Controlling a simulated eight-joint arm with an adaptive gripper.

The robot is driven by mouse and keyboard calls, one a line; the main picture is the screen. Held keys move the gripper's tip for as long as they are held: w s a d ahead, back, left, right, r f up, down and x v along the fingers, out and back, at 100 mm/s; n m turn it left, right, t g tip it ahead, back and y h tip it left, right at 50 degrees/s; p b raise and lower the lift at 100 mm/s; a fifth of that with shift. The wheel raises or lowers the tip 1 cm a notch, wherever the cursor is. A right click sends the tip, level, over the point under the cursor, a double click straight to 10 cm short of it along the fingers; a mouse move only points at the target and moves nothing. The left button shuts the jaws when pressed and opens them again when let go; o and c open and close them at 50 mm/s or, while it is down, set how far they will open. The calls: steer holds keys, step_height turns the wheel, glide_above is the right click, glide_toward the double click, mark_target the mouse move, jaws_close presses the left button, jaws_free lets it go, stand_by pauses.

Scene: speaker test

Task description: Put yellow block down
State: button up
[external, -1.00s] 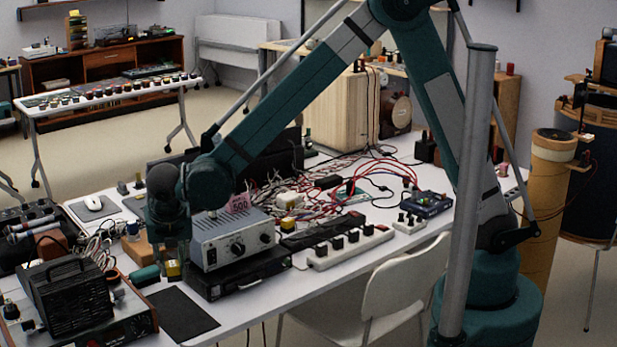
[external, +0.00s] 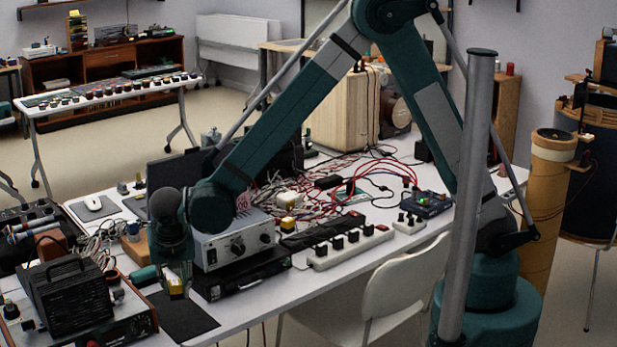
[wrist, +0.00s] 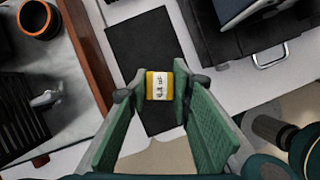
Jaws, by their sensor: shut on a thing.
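The yellow block (wrist: 159,79) has a white label with dark marks and sits between the two green fingers of my gripper (wrist: 159,90), which is shut on it. In the external view the yellow block (external: 176,287) shows small and partly hidden at the lower end of my gripper (external: 173,278). It appears over the upper part of a flat black mat (external: 195,322) on the white table. In the wrist view the black mat (wrist: 140,42) lies behind the block. I cannot tell whether the block touches the mat.
A silver power supply (external: 235,242) on a black case (external: 245,275) stands just right of my gripper. A black finned device (external: 68,295) stands to the left. Cables and a white power strip (external: 350,248) lie farther right. A white chair (external: 405,285) stands at the table's front.

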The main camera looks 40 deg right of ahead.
mark_target(177, 298)
steer(key=shift+f, duration=1.15)
steer(key=shift+f+b, duration=0.6)
steer(key=shift+f, duration=1.3)
steer(key=shift+f, duration=0.1)
steer(key=o, duration=0.8)
steer(key=p+v, duration=0.2)
steer(key=v, duration=1)
